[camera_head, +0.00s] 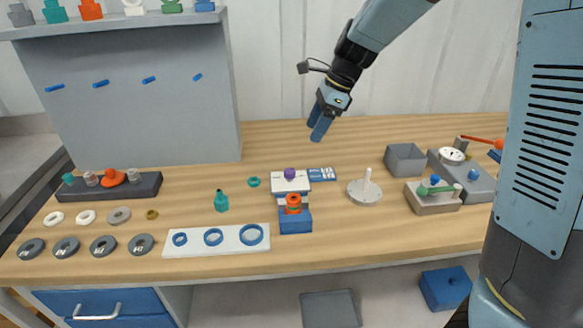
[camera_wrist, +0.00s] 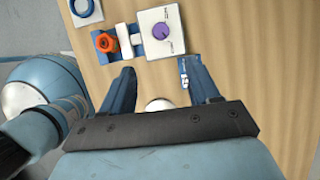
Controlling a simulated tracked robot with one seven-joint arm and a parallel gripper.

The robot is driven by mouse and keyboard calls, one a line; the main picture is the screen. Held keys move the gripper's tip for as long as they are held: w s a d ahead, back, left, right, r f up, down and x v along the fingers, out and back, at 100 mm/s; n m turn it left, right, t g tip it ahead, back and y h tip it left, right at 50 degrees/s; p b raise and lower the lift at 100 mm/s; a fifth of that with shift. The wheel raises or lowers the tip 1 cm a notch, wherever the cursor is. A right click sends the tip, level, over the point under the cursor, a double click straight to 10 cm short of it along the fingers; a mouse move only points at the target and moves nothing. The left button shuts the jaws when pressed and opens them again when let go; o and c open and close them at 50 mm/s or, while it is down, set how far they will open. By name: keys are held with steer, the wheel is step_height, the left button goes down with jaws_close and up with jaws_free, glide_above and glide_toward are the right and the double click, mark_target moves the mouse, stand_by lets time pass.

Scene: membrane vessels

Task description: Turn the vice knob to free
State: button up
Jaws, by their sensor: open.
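A white box with a purple knob (camera_head: 290,174) stands mid-bench. In the wrist view the purple knob (camera_wrist: 162,30) sits on the white plate (camera_wrist: 176,14), with small dark markings too small to read. The wrist view shows the orange part (camera_wrist: 104,42) next to white pieces. My gripper (camera_head: 320,130) is open and empty, above the bench behind the knob. In the wrist view its fingers (camera_wrist: 163,84) are apart, and the knob lies beyond their tips, not touched.
A blue-and-white card (camera_head: 322,174) lies right of the knob box. A white disc with a post (camera_head: 365,188) and a grey open box (camera_head: 405,160) stand further right. A green bottle (camera_head: 221,201) and a white plate with blue rings (camera_head: 217,239) are left and front.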

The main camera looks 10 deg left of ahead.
mark_target(290, 170)
steer(key=x, duration=1.4)
steer(key=shift+w+a+f, duration=0.15)
steer(key=shift+a+f, duration=0.05)
steer(key=shift+a, duration=0.15)
steer(key=c, duration=1)
